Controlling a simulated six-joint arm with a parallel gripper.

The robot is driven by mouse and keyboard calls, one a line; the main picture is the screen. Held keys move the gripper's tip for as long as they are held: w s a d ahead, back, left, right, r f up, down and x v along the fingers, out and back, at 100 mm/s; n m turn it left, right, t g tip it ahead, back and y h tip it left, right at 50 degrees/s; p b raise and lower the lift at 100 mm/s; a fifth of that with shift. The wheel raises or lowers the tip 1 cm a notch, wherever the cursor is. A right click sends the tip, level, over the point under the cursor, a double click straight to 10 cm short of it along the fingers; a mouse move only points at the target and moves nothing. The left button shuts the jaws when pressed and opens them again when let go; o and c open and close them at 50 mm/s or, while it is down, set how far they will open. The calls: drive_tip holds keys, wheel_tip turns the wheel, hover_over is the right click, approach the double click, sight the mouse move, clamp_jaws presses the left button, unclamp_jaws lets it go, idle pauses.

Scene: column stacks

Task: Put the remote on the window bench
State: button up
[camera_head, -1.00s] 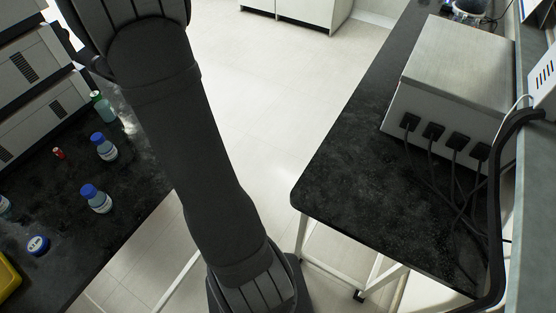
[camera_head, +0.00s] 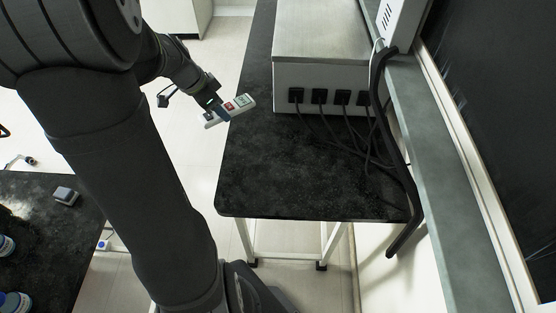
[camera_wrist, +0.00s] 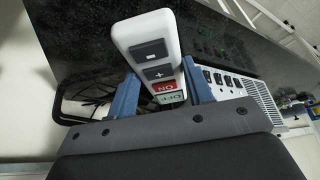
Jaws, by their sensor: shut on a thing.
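The remote (camera_head: 241,102) is a white bar with red and green labelled buttons. My gripper (camera_head: 221,111) is shut on it and holds it in the air by the left edge of the black bench (camera_head: 285,175), which stands beside the window. In the wrist view, the remote (camera_wrist: 148,40) sits between the two blue fingers (camera_wrist: 160,100) and sticks out beyond them, its ON and OFF buttons near the palm. The black bench top shows behind it. Part of the remote is hidden by the fingers.
A large metal-topped box (camera_head: 322,50) with several plugged black cables (camera_head: 345,135) takes up the bench's far and right part. The bench's near left part is clear. A grey sill (camera_head: 425,150) runs along the right. A second dark bench (camera_head: 40,215) is at lower left.

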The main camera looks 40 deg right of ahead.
drive_tip(key=s+d+m+g+y, duration=0.1)
drive_tip(key=s+d+m, duration=0.3)
drive_tip(key=s, duration=0.4)
drive_tip(key=s+d+m+g, duration=0.25)
drive_tip(key=s+d, duration=0.25)
drive_tip(key=s, duration=0.3)
drive_tip(key=m, duration=0.1)
hover_over(257, 151)
drive_tip(key=w+a, duration=0.1)
drive_tip(key=shift+t, duration=0.45)
wheel_tip(257, 151, down, 12)
drive_tip(key=shift+r, duration=0.2)
drive_tip(key=shift+f, duration=2.05)
drive_tip(key=shift+f, duration=0.15)
drive_tip(key=o, duration=1.1)
drive_tip(key=shift+c, duration=0.2)
drive_tip(key=v, duration=1.2)
drive_tip(key=shift+d+r, duration=0.2)
